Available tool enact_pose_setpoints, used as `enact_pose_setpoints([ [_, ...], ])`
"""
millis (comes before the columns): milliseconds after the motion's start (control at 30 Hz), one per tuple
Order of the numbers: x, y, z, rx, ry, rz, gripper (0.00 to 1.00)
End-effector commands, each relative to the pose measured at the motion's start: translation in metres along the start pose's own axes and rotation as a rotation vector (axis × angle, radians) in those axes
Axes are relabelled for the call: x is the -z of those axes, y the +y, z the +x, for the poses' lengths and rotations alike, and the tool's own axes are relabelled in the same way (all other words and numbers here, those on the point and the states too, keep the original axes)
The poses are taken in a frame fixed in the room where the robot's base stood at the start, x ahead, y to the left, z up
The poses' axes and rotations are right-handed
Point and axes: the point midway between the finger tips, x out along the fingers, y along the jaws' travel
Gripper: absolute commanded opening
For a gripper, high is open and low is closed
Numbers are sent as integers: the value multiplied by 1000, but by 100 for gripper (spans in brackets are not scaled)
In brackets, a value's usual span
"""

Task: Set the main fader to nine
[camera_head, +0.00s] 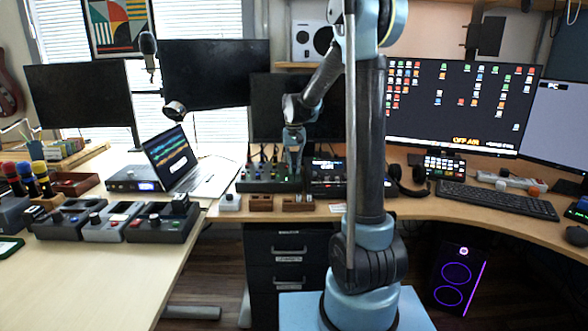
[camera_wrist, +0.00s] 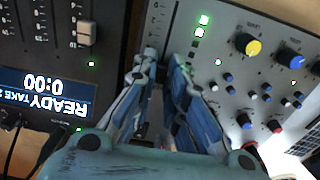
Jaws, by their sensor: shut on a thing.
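My gripper (camera_head: 295,168) points down onto the mixing console (camera_head: 262,186) on the back desk. In the wrist view my gripper (camera_wrist: 161,68) has its two fingers over the left edge of the console's grey panel (camera_wrist: 215,70), where a fader scale (camera_wrist: 153,22) runs. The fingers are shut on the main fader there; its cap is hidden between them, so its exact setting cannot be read. Coloured knobs and lit green squares show right of the fingers.
A black recorder (camera_head: 328,178) stands right beside the console; its screen (camera_wrist: 45,92) reads "READY TAKE 2 0:00" and it has a pale fader cap (camera_wrist: 84,34). Small wooden blocks (camera_head: 261,203) line the desk front. A laptop (camera_head: 172,158) stands left, a keyboard (camera_head: 497,200) right.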

Motion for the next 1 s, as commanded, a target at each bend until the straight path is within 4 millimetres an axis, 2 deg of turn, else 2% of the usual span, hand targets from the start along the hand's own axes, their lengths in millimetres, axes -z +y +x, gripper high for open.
enact_pose_setpoints([
  [67,0,0,0,0,0,0,0],
  [100,0,0,0,0,0,0,21],
  [167,0,0,0,0,0,0,32],
  [500,0,0,-1,0,0,0,32],
  [633,0,0,-8,0,0,0,32],
  [767,0,0,-24,0,0,0,32],
  [1000,0,0,-67,0,-1,0,32],
])
